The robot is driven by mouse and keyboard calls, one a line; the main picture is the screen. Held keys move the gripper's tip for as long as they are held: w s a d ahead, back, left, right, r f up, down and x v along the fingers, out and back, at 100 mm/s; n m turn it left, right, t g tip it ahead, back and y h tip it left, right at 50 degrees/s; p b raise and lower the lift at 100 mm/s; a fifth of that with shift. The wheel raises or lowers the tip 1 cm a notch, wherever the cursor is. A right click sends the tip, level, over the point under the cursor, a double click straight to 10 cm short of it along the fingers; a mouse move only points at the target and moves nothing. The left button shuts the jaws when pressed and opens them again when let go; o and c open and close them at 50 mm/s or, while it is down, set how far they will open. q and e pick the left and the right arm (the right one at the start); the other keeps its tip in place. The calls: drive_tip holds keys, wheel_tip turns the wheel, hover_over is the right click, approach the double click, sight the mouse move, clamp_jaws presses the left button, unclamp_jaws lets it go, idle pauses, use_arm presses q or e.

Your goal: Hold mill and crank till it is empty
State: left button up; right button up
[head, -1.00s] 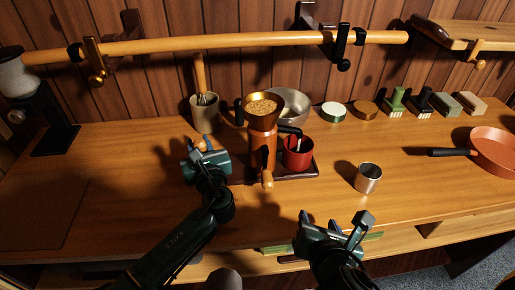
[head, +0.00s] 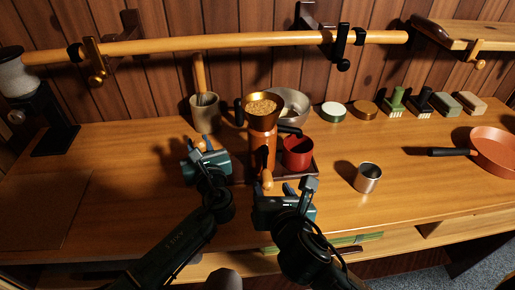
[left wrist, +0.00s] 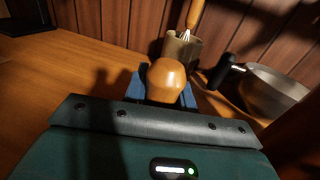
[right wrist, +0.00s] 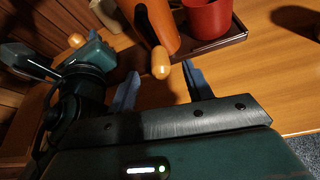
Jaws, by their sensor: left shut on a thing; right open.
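The mill (head: 262,148) stands upright, an orange cylinder with a brass funnel (head: 263,98) full of pale grains. A wooden crank knob (head: 267,180) hangs at its front; it also shows in the right wrist view (right wrist: 160,62). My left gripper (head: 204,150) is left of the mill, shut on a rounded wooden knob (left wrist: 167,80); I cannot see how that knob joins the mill. My right gripper (head: 288,190) is open and empty, just in front and right of the crank knob. In the right wrist view the knob lies between and beyond its fingertips.
A red cup (head: 297,152) stands right of the mill on a dark tray (head: 300,173). A metal cup (head: 367,177) stands further right. A utensil pot (head: 205,115) and a metal bowl (head: 292,106) are behind. A pan (head: 495,150) lies far right. The left tabletop is clear.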

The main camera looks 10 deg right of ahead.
sight(270, 185)
drive_tip(key=shift+x, duration=2.2)
drive_tip(key=c, duration=1)
drive_tip(key=shift+s+a+r, duration=0.1)
drive_tip(key=shift+a+r, duration=0.05)
drive_tip(key=shift+a, duration=0.4)
drive_tip(key=shift+a+r, duration=0.1)
drive_tip(key=shift+a, duration=0.45)
drive_tip(key=o, duration=1)
drive_tip(key=v, duration=0.7)
drive_tip(key=shift+s, duration=0.3)
drive_tip(key=shift+r, duration=0.1)
